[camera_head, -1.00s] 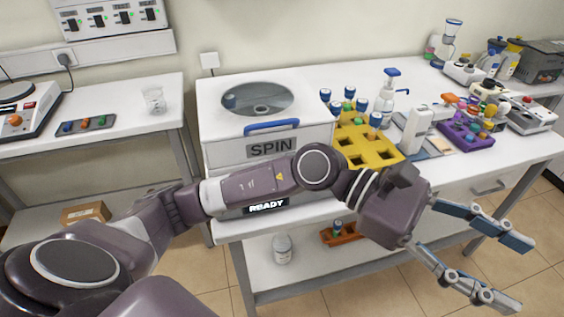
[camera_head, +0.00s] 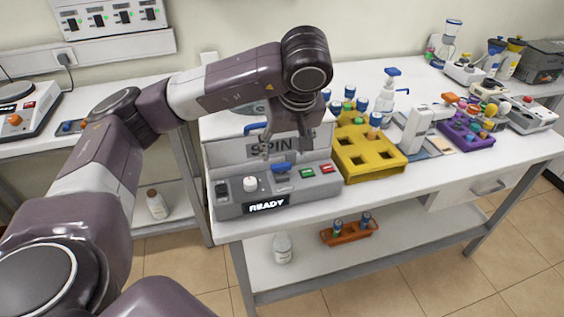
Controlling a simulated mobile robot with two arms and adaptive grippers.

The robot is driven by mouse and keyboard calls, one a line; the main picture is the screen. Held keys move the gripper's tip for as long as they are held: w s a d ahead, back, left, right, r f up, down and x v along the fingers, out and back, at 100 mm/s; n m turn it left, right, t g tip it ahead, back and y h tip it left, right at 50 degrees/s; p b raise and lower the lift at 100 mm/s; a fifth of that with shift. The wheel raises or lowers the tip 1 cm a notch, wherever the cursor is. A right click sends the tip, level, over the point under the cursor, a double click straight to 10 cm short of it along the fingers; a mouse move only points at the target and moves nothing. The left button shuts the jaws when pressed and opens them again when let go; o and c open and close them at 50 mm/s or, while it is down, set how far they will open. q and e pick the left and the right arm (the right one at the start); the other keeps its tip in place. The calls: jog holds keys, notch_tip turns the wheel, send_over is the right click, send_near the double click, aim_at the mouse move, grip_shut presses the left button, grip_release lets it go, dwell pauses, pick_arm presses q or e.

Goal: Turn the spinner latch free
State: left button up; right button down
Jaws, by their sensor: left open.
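The spinner (camera_head: 228,150) is a white box marked SPIN, with a grey control panel below whose display reads READY. A blue handle (camera_head: 255,128) on its lid front shows partly beside my gripper. A small blue part (camera_head: 281,168) sits low on its front, just under my fingers; I cannot tell for sure whether it is the latch. My left gripper (camera_head: 284,155) is open and points down in front of the SPIN label, close above that blue part. I cannot tell whether it touches anything. My arm and gripper hide most of the lid. My right gripper is not in view.
The panel carries a white knob (camera_head: 250,184), a green button (camera_head: 307,173) and a red button (camera_head: 327,169). A yellow rack (camera_head: 366,165) with blue-capped vials stands close on the right. A pump bottle (camera_head: 386,95) stands behind it.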

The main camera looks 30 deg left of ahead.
aim_at(281, 166)
pick_arm(q)
jog(key=b+x, duration=0.1)
jog(key=x, duration=0.3)
jog(key=shift+f, duration=0.25)
jog(key=shift+x, duration=1.3)
jog(key=c, duration=1.2)
jog(key=shift+o, duration=0.2)
